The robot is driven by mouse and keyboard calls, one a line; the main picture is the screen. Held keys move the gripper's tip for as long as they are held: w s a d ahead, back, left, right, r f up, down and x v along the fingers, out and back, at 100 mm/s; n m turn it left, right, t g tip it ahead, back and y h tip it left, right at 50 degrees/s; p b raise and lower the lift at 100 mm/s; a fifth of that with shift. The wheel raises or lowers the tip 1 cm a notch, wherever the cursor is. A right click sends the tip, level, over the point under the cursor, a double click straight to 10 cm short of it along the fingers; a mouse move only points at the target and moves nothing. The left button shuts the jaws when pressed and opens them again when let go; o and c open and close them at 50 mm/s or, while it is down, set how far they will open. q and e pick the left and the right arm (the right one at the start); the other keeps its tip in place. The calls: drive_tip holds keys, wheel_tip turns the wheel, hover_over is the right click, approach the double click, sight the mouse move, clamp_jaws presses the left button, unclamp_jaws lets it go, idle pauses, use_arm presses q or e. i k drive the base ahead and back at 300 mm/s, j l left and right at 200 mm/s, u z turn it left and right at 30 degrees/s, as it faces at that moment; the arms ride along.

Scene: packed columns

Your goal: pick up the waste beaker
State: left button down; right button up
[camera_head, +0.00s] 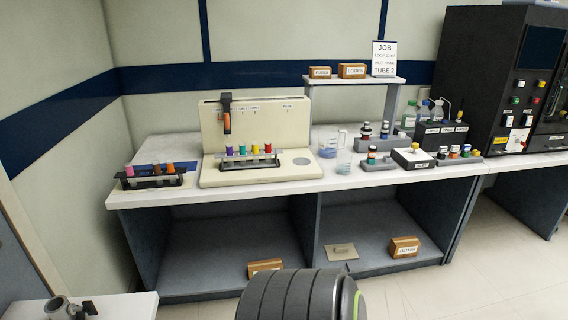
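Two clear beakers stand on the white bench top, right of the beige machine. The larger beaker (328,149) holds some blue liquid and seems to have a handle or spout at its upper right. A smaller clear beaker (344,163) stands just in front of it and to the right. No label is readable on either, so I cannot tell which is the waste beaker. Neither of my grippers shows; a dark ribbed rounded part, probably my own arm, fills the bottom centre.
The beige machine (215,134) with a rack of coloured tubes stands left of the beakers. Grey blocks with small bottles (375,144) crowd them on the right. A raised shelf (356,80) stands behind. Bare bench (300,184) lies in front.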

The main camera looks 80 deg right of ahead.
sight(344, 158)
drive_tip(key=k+z, duration=0.2)
drive_tip(key=z, duration=0.15)
drive_tip(key=k+l+z, duration=0.15)
drive_tip(key=z, duration=2.35)
drive_tip(key=i+j, duration=0.1)
drive_tip(key=i, duration=0.35)
